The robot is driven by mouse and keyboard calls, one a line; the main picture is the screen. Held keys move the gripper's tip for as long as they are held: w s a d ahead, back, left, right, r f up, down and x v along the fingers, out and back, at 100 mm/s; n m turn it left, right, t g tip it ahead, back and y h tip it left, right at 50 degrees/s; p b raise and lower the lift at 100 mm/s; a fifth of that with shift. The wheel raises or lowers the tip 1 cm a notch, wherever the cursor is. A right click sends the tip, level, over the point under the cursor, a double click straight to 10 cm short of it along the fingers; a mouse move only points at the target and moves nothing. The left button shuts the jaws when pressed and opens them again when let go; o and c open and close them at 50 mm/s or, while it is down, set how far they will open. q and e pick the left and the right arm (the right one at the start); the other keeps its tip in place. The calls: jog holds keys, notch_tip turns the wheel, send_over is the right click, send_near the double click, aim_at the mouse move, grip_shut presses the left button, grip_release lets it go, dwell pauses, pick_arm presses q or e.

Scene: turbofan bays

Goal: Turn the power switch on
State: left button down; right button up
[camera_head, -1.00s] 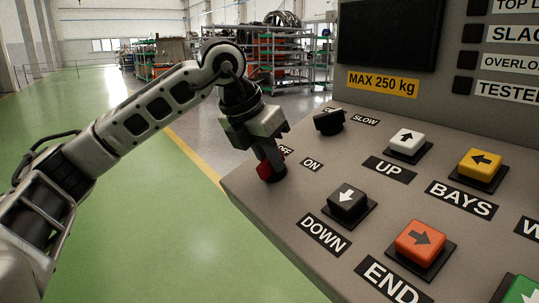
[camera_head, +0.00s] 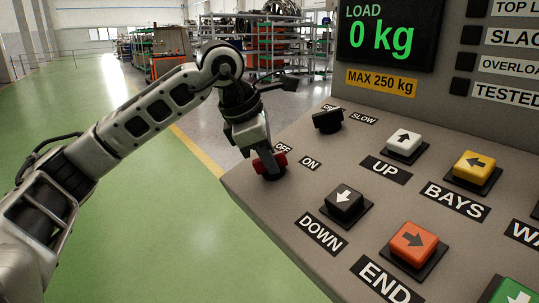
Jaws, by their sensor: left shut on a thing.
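The red power switch (camera_head: 272,163) is a knob on a dark round base at the panel's left edge, between the OFF label (camera_head: 283,149) and the ON label (camera_head: 310,163). My left gripper (camera_head: 264,159) comes from above and is shut on the red knob, hiding part of it. The display (camera_head: 388,36) is lit and reads LOAD 0 kg in green. My right gripper is not in view.
On the grey panel (camera_head: 262,200) stand a black knob (camera_head: 327,120) by the SLOW label, a white UP button (camera_head: 404,145), a black DOWN button (camera_head: 344,203), a yellow button (camera_head: 475,170) and an orange button (camera_head: 413,242). Green floor (camera_head: 150,230) lies open at left.

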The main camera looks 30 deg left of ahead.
pick_arm(q)
jog(key=shift+m, duration=0.4)
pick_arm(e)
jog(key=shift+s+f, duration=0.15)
pick_arm(q)
jog(key=c, duration=1.4)
grip_release()
jog(key=shift+r, duration=0.1)
jog(key=p+v, duration=0.2)
jog(key=v, duration=1.4)
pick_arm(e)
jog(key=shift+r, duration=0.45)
pick_arm(q)
jog(key=shift+w, duration=0.1)
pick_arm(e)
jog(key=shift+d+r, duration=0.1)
